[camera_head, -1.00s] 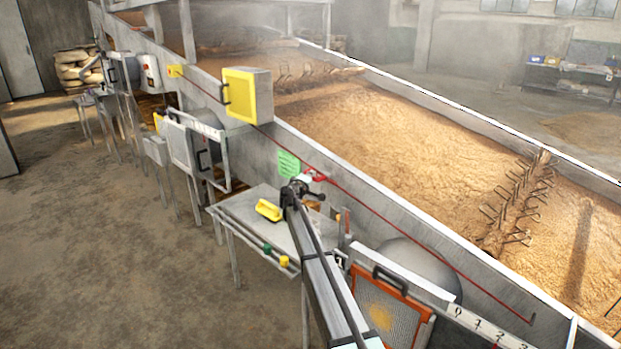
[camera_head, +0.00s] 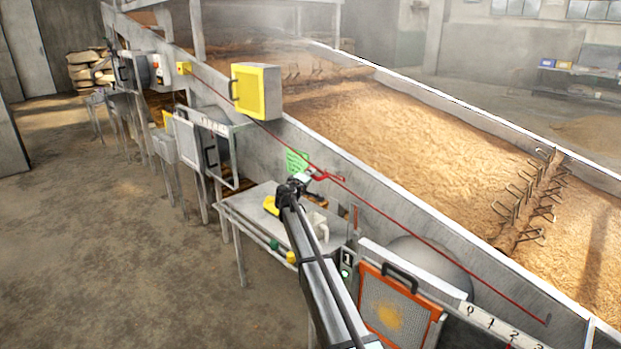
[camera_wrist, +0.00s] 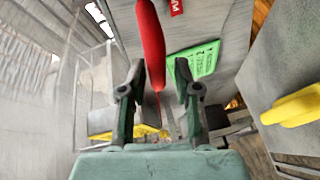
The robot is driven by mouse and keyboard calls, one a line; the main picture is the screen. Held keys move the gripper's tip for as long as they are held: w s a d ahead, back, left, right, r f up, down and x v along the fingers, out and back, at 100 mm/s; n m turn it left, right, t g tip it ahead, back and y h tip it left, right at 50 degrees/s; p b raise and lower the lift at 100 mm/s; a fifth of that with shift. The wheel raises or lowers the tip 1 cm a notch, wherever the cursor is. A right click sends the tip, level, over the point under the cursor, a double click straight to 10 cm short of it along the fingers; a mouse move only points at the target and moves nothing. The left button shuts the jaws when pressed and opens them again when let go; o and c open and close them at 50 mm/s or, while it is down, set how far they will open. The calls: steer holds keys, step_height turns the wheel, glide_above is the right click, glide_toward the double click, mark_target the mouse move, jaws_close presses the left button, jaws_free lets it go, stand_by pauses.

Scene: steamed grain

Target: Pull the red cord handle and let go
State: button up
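The red cord handle (camera_head: 326,176) hangs on the long red cord (camera_head: 400,226) along the trough's side. In the wrist view the handle (camera_wrist: 152,42) is a red grip running down from the top edge. Its lower end shows between my fingertips, with a gap on each side. My gripper (camera_wrist: 156,76) is open and not closed on it. In the head view my gripper (camera_head: 300,182) is just left of the handle, above the small table. I cannot tell how deep the handle sits between the fingers.
A green card (camera_head: 297,161) is on the trough wall behind my gripper. A yellow-fronted box (camera_head: 256,91) is up the trough to the left. A grey table (camera_head: 250,205) with a yellow-handled tool (camera_head: 270,204) stands below. An orange-framed screen (camera_head: 397,305) is at lower right.

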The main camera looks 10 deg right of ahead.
stand_by(0.3)
steer(key=v, duration=1.2)
